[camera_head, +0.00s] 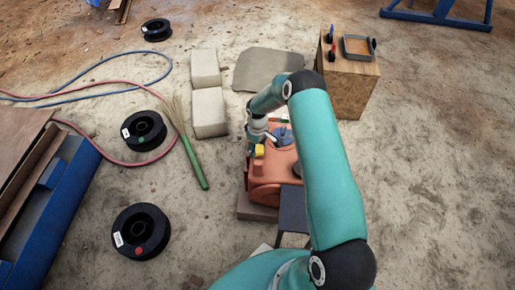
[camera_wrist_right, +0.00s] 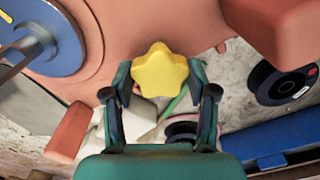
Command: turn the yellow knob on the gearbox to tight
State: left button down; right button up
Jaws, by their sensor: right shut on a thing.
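The yellow knob (camera_wrist_right: 160,72) is star-shaped and sits between the fingertips of my right gripper (camera_wrist_right: 160,92) in the right wrist view. The fingers are shut on it from both sides. In the head view the knob (camera_head: 259,151) is a small yellow spot on the left side of the orange gearbox (camera_head: 268,192). My right arm reaches over the gearbox and hides part of it. The gearbox (camera_wrist_right: 125,30) fills the top of the wrist view, with a blue round part (camera_wrist_right: 38,40) at left. My left gripper is not in view.
A wooden box (camera_head: 350,90) with a tray on top stands behind at right. Pale blocks (camera_head: 209,112) and a green-handled broom (camera_head: 194,160) lie left of the gearbox. The ground at right is clear.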

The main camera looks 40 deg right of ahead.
aim_at(257, 148)
jog(key=o, duration=1.2)
jog(key=shift+c, duration=0.2)
jog(key=shift+r, duration=0.1)
notch_tip(257, 148, up, 12)
